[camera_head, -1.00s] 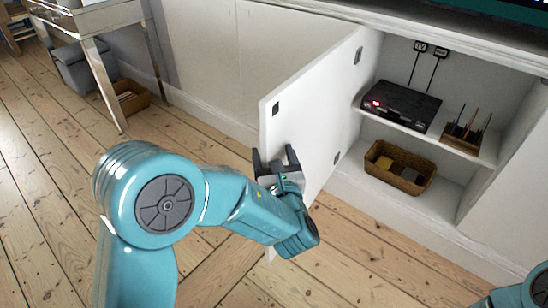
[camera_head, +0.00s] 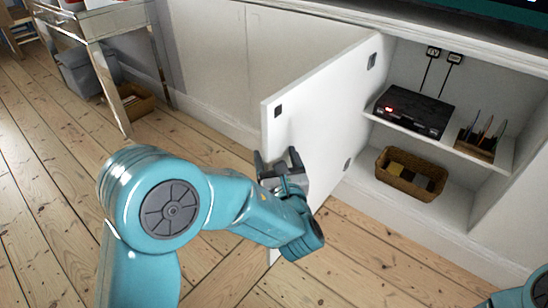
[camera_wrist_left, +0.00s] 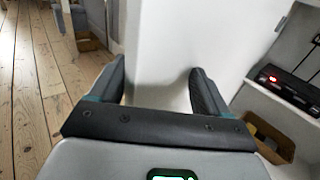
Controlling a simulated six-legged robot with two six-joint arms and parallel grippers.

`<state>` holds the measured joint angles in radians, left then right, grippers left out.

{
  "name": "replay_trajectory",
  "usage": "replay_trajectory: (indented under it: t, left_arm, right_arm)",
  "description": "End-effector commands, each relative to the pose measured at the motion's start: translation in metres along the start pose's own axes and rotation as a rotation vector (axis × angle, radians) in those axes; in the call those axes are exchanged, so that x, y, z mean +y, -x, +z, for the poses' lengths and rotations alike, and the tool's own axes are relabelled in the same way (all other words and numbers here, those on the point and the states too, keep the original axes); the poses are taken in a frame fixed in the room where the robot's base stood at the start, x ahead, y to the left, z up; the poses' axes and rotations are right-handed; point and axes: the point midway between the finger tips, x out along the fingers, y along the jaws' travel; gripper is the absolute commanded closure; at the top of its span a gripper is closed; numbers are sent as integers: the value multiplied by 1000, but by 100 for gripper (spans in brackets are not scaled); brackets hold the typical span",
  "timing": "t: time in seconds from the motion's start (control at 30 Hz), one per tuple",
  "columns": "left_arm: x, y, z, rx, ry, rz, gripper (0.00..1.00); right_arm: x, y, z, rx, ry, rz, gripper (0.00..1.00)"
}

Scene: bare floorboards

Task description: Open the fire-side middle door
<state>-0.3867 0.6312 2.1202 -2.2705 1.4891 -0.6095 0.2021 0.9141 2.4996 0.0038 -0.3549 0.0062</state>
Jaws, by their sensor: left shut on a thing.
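The white cupboard door (camera_head: 325,110) stands swung wide open from its hinges on the right, beside the open compartment. It also fills the middle of the left wrist view (camera_wrist_left: 170,45). My left gripper (camera_head: 279,160) is at the outer, free-edge part of the door. In the left wrist view its two dark fingers (camera_wrist_left: 158,90) lie on either side of a white part of the door, and it is shut on the door. Whatever handle it may hold is hidden. My right gripper is out of view; only a teal piece of my right arm shows at the lower right.
Inside the open cupboard are a black box with a red light (camera_head: 413,112) and a rack (camera_head: 478,146) on the shelf (camera_head: 430,140), with a wicker basket (camera_head: 410,175) below. A side table (camera_head: 105,22) stands at left. Bare floorboards (camera_head: 60,190) are clear at left.

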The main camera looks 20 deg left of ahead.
Motion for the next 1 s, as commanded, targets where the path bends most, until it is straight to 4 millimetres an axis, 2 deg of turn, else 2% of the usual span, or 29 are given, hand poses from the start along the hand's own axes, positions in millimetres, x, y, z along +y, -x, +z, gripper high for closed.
replay_trajectory:
  t: [0.17, 0.2, 0.23, 0.27, 0.53, 0.67, 0.77, 1.0]
  left_arm:
    - [-3, -2, 2, -5, 6, -7, 78]
    - [-3, -2, 2, -4, 6, -7, 30]
    - [-3, -2, 2, -5, 6, -7, 39]
    - [-2, -2, 2, -4, 6, -7, 43]
    - [-1, -2, 1, -3, 5, -9, 43]
    - [-1, 8, 0, -2, 5, -9, 47]
    - [0, 27, 0, -3, 5, -9, 55]
    - [-1, 93, 1, -6, 4, -10, 55]
  right_arm:
    - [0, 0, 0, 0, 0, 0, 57]
    - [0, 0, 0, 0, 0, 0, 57]
    - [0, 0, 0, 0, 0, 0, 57]
    - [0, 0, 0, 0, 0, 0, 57]
    - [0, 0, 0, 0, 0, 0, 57]
    - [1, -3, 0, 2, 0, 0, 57]
    - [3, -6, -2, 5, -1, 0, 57]
    - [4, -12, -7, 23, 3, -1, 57]
